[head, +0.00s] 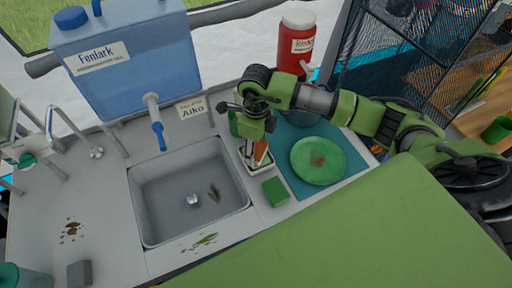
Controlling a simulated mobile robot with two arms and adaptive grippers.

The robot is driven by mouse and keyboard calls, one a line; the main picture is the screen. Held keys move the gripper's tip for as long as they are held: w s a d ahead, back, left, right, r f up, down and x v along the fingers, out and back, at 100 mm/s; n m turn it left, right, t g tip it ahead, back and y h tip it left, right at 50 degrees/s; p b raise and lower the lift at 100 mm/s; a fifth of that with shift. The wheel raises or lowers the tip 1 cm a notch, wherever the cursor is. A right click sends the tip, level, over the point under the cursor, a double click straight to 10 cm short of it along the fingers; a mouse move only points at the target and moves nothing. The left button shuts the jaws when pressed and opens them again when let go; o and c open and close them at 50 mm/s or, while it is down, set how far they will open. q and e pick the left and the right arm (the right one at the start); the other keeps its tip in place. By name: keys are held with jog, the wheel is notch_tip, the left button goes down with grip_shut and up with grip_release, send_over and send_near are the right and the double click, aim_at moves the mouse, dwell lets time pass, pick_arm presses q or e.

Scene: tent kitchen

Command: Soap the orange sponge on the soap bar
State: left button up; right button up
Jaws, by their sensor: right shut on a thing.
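My right gripper (250,140) reaches in from the right and points down over a small pale dish (265,172) beside the sink. It is shut on the orange sponge (262,153), of which only a small orange-brown part shows below the fingers. The sponge is in or just above the dish. The soap bar cannot be made out clearly; the gripper and sponge cover much of the dish. Whether the sponge touches soap, I cannot tell. My left gripper is not in view.
A green block (275,191) lies just in front of the dish. A green plate (318,160) with a brown stain rests on a teal mat (300,127). The sink (167,200) is at left, a blue water tank (130,70) behind it. A red bottle (296,48) stands behind.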

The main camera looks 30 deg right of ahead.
aim_at(256, 148)
jog(key=shift+s, duration=0.1)
jog(key=shift+r+p, duration=0.65)
jog(key=shift+r, duration=0.25)
jog(key=shift+r+p, duration=1.35)
jog(key=shift+r, duration=1.25)
